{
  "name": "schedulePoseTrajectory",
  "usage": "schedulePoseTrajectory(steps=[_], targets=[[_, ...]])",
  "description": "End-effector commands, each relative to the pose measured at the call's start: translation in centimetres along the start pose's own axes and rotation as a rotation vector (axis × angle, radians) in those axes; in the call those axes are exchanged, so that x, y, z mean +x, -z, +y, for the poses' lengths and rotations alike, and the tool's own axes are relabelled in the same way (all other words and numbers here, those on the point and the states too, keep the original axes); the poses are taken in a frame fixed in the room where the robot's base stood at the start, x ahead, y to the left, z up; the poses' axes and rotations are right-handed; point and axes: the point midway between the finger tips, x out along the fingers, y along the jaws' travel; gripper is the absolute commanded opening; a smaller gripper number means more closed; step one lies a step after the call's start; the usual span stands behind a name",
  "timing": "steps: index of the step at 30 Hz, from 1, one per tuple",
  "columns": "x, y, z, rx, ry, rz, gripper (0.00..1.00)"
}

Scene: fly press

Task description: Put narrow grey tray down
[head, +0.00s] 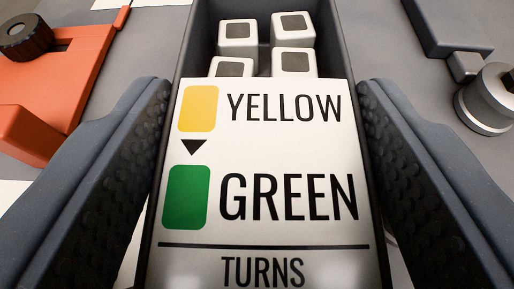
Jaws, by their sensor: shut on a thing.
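The narrow grey tray (190,45) is between the two dark, studded fingers of my gripper (262,170), which press on its long side walls. My gripper is shut on it. In the tray's far part stand several white blocks (292,62) with dark square tops. A white card (262,222) covers the near part of the tray; it shows a yellow patch, an arrow, a green patch and the words "YELLOW", "GREEN" and "TURNS". The tray's near end and underside are out of sight, so I cannot tell whether it touches the surface below.
An orange-red metal part (75,85) with a black knob (25,38) is at the left. At the right are a dark blue-grey part (455,25) and a round metal piece (488,98). The grey surface (345,25) beside the tray's far end looks clear.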

Motion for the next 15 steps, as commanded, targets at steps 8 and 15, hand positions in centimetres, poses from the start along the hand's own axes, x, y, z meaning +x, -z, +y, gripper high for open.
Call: schedulePoseTrajectory(steps=[8, 15], targets=[[0.02, -0.04, 0.01, 0.000, 0.000, 0.000, 0.62], [0.00, 0.01, -0.01, 0.000, 0.000, 0.000, 0.78]])
